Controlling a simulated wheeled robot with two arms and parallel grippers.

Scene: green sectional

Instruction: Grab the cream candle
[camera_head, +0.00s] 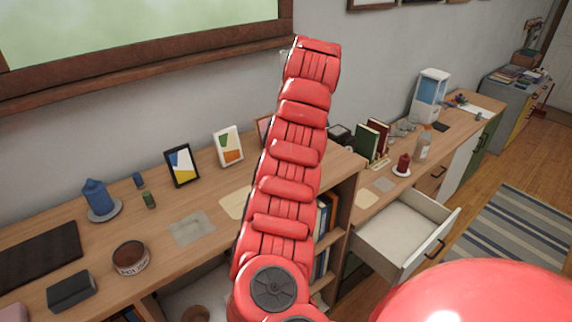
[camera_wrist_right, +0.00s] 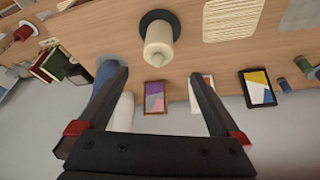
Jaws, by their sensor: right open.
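The cream candle (camera_wrist_right: 158,42) shows in the right wrist view, on a round dark base (camera_wrist_right: 151,18) on the wooden surface. My right gripper (camera_wrist_right: 159,74) is open and empty, its two dark fingers spread. In that picture the candle is above the gap between the fingertips, apart from both fingers. In the head view I cannot see the candle; my red arm covers the middle of the shelf. My right gripper's fingers do not show there, and my left gripper is in neither view.
A purple-and-orange picture frame (camera_wrist_right: 155,97) stands near the candle. A red candle (camera_head: 403,164) stands to the right, above an open drawer (camera_head: 405,240).

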